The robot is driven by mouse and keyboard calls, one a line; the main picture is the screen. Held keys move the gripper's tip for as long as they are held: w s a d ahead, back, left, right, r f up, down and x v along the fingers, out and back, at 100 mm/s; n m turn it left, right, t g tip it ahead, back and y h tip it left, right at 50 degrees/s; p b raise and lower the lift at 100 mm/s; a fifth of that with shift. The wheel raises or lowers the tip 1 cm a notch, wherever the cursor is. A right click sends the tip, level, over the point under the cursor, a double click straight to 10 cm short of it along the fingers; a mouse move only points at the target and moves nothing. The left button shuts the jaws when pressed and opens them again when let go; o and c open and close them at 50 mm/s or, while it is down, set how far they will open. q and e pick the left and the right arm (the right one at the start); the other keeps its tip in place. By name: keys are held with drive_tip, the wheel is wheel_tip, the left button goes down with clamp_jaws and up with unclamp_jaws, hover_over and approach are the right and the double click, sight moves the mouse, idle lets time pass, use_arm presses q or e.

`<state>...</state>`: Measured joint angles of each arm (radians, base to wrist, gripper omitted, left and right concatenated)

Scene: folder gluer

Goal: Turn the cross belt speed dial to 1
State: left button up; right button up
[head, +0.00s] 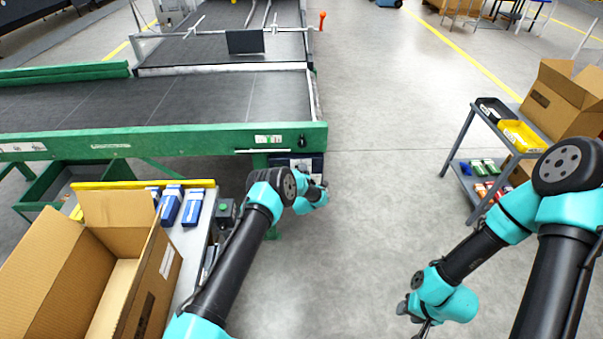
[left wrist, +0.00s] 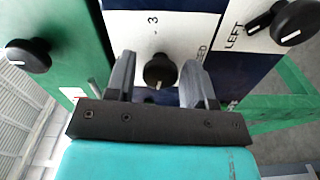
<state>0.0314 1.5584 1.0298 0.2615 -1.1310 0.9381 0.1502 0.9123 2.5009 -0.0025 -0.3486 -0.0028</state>
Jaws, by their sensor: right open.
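In the left wrist view a black round dial (left wrist: 160,71) sits on a white label strip. A "3" with a tick is printed above it, and letters ending in "ED" beside it. A light mark shows at the dial's lower side; the number it points at is hidden. My left gripper (left wrist: 161,88) is open, one finger on each side of this dial, with no clear grip on it. In the head view the left gripper (head: 315,190) is at the panel under the machine's green rail, its fingers hidden. My right gripper (head: 420,322) is open, low over the floor.
A second knob (left wrist: 294,22) by the word "LEFT" is right of the fingers. Another black knob (left wrist: 28,56) is on the green frame (head: 180,140). An open carton (head: 125,280) and blue boxes (head: 192,207) are left of my left arm. A cart (head: 462,150) stands right.

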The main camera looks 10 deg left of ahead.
use_arm(q)
drive_tip(key=shift+o, duration=0.8)
drive_tip(key=v, duration=1.7)
drive_tip(key=shift+s, duration=0.2)
drive_tip(key=shift+r, duration=0.1)
